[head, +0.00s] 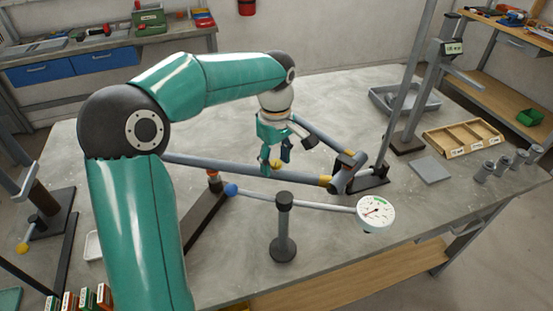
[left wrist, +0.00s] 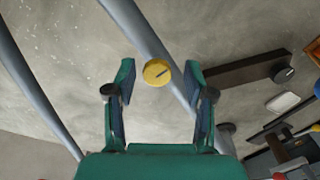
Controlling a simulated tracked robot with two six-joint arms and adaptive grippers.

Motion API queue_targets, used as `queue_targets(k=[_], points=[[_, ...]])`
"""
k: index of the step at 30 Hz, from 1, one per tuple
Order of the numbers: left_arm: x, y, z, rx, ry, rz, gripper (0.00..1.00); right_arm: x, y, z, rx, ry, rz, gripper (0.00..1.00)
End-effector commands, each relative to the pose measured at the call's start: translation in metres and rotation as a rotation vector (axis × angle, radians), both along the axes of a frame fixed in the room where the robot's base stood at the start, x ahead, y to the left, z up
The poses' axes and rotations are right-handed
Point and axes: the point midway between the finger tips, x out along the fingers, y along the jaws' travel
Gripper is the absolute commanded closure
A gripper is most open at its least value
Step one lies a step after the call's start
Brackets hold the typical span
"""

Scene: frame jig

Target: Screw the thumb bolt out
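The yellow thumb bolt (head: 276,164) sits on the grey frame tube (head: 225,170) in the head view. In the left wrist view its round yellow head (left wrist: 157,72) has a dark line across it and lies between my fingertips, in front of the tube (left wrist: 143,34). My left gripper (head: 275,152) points down over the bolt, and the left wrist view shows its two fingers (left wrist: 160,78) spread, with a gap on each side of the head. The bolt's shank is hidden. My right gripper is not in view.
A dial gauge (head: 376,213) on a long rod rests near a dark post (head: 284,228) in front of the tube. A tilted grey upright (head: 402,85) stands to the right.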

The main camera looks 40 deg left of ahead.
Motion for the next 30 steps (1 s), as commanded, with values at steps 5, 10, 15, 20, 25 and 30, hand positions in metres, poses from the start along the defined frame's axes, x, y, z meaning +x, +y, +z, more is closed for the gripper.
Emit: queue_targets(k=[5,10,15,20,25,30], points=[[0.001,0.001,0.001,0.003,-0.005,0.001,0.44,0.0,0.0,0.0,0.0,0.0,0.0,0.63],[0.001,0.001,0.005,0.004,-0.008,0.001,0.44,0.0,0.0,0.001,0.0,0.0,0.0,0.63],[0.002,0.002,0.023,0.005,-0.012,0.001,0.44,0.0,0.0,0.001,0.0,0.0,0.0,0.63],[0.002,0.001,0.053,0.004,-0.013,0.001,0.44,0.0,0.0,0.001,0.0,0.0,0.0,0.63],[0.002,0.001,0.088,0.004,-0.01,-0.001,0.44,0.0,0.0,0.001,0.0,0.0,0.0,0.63],[0.001,0.001,0.11,0.003,-0.006,0.0,0.44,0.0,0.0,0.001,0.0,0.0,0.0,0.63]])
